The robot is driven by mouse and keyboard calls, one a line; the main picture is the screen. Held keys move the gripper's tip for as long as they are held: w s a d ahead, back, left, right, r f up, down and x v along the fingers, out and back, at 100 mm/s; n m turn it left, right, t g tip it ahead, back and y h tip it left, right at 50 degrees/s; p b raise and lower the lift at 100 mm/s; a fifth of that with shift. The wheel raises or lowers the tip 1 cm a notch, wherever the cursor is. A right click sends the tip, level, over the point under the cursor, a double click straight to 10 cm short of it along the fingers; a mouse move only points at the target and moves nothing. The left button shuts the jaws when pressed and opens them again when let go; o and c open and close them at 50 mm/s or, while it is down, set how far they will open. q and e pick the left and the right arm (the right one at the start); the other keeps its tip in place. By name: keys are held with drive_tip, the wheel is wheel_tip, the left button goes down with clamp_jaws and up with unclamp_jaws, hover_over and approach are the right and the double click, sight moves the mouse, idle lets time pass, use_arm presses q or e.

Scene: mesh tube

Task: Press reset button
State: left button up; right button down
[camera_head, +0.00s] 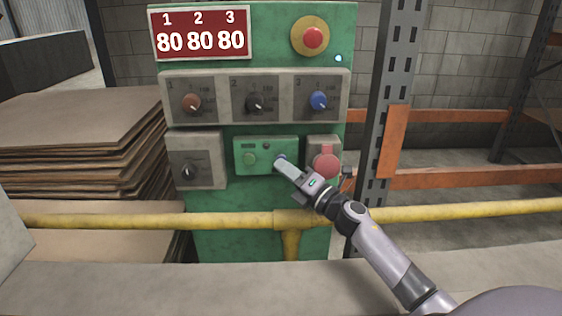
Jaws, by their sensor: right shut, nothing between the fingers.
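A green control cabinet (259,206) stands ahead. A small green button panel (244,167) in its lower middle carries a green round button (249,158) and, at its right, a bluish button (282,158) that is partly covered. My right gripper (281,162) is shut and empty. Its fingertips overlap the bluish button in the picture; I cannot tell whether they touch it. The label on the button is too small to read. My left gripper is not in view.
A yellow rail (150,220) crosses in front of the cabinet. Above the panel are three knobs and a red emergency button (313,38). A red plug (326,163) sits just right of the panel. Stacked sheets (80,135) lie left; a metal rack post (398,60) stands right.

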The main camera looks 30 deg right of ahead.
drive_tip(key=shift+s+a, duration=0.1)
drive_tip(key=shift+s, duration=0.15)
drive_tip(key=s+a+p, duration=0.2)
drive_tip(key=s+a, duration=0.1)
drive_tip(key=s, duration=0.2)
idle(0.5)
drive_tip(key=shift+a, duration=0.1)
idle(0.6)
